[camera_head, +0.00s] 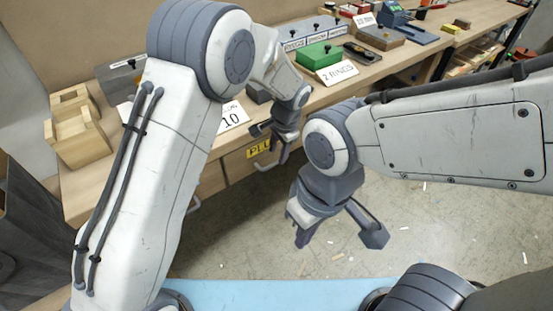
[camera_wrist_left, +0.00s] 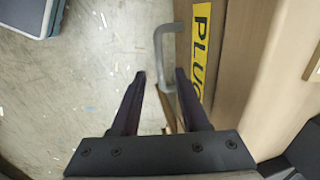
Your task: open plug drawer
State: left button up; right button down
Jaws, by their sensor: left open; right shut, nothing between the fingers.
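The drawer with the yellow PLUG label (camera_wrist_left: 200,40) is in the wooden bench front, at the right of the left wrist view. Its grey bow handle (camera_wrist_left: 158,45) sticks out from the drawer front. In the head view the label (camera_head: 258,149) is partly covered by my left gripper (camera_head: 273,143). In the left wrist view my left gripper (camera_wrist_left: 160,74) is open, and the handle shows in line with the gap between its fingertips. I cannot tell whether they touch it. My right gripper (camera_head: 337,238) is shut and empty, over the floor in front of the bench.
Another handle (camera_head: 194,205) shows lower left on the bench front. The floor (camera_head: 420,215) before the bench is open, with small scraps.

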aim_at(276, 162)
pick_arm(q)
jog(key=shift+w+a+f, duration=0.1)
jog(key=shift+w+f, duration=0.05)
jog(key=shift+f, duration=0.8)
jog(key=shift+w+a+f, duration=0.1)
jog(key=shift+w+f, duration=0.05)
jog(key=shift+f, duration=0.75)
grip_shut()
jog(key=shift+r, duration=0.1)
